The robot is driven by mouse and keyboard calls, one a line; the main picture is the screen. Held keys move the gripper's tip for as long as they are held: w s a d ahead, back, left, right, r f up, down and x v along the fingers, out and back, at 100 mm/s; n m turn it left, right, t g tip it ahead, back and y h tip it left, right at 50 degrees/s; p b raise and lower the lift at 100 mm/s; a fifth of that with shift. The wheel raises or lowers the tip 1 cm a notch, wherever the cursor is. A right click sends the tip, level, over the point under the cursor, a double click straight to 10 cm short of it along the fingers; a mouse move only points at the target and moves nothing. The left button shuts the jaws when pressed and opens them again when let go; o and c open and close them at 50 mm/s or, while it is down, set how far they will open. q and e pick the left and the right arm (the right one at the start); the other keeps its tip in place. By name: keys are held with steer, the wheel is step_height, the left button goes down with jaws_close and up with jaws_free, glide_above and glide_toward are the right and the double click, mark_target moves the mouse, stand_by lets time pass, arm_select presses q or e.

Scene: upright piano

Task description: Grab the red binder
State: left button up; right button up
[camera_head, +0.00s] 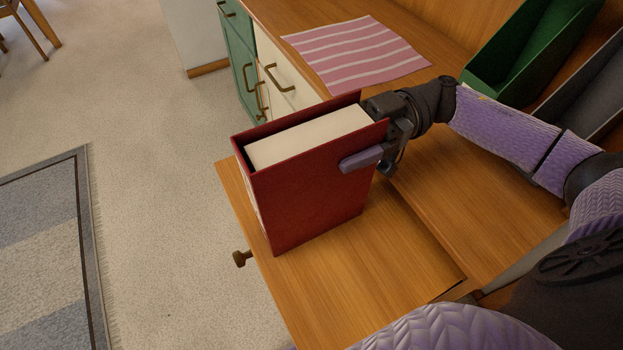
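The red binder (315,190) stands upright on a wooden surface (330,290), its pale pages showing from above. My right gripper (365,150) is at the binder's right edge, with its arm coming in from the right. One purple finger lies in front of the near cover. The other finger is hidden behind the binder, and I cannot tell whether the fingers press on it. My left gripper is not in view.
A pink striped cloth (357,54) lies on the counter behind. A green holder (530,50) and a grey holder (590,90) stand at the right. Green and cream drawers (280,72) with handles are below the counter. Open floor and a grey rug (45,240) are at the left.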

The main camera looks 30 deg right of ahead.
jaws_close()
